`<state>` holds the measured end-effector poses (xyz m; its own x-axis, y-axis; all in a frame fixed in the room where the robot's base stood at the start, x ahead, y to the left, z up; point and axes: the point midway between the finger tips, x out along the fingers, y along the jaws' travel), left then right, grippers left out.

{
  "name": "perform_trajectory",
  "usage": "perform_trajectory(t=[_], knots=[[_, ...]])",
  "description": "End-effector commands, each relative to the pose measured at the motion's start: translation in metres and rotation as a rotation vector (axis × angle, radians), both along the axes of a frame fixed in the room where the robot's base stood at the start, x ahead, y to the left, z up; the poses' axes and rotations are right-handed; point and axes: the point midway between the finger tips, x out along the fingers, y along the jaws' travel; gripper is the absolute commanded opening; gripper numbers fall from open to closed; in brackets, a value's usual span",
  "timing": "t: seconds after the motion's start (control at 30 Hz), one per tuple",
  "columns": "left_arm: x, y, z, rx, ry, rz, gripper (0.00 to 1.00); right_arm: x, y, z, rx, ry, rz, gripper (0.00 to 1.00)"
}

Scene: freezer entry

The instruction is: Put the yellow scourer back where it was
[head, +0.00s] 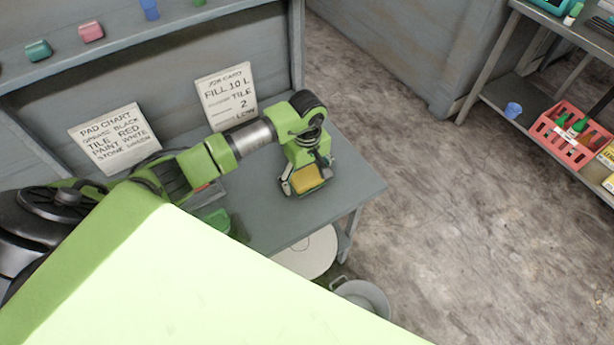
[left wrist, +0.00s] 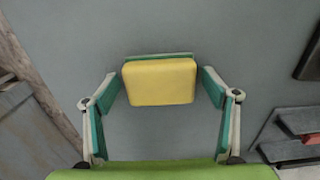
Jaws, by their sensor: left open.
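The yellow scourer (head: 308,177) has a yellow face and a green layer along one edge. It is at the grey table (head: 265,225), near the table's right part. In the left wrist view the scourer (left wrist: 160,82) lies between the fingers of my left gripper (left wrist: 163,85). The fingers are apart, with a narrow gap on each side of the scourer. In the head view my left gripper (head: 306,184) points down over the scourer and partly hides it. My right gripper is not in view.
A pad chart (head: 115,138) and a job card (head: 227,97) lean at the table's back. A shelf above holds a teal block (head: 38,50) and a pink block (head: 90,32). A bucket (head: 365,297) stands on the floor. A red crate (head: 568,137) sits far right.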

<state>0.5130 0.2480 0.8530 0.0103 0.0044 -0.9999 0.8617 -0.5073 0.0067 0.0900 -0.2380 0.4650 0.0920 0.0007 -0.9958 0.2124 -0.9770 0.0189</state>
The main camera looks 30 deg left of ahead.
Motion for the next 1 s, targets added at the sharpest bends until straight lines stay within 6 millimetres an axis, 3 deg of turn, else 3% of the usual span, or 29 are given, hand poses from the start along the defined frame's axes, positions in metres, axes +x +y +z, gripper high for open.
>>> perform_trajectory(t=[0.17,0.27,0.7,1.0], knots=[[0.000,0.000,0.006,-0.001,-0.001,0.000,0.79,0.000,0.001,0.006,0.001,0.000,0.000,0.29],[0.002,0.001,0.017,0.001,-0.005,-0.001,0.79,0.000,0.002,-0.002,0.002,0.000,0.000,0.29],[0.000,0.000,0.105,0.001,-0.004,0.000,0.79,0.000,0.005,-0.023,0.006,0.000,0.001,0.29],[-0.002,-0.001,0.123,0.001,0.001,-0.001,0.79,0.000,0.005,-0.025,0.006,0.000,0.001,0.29]])
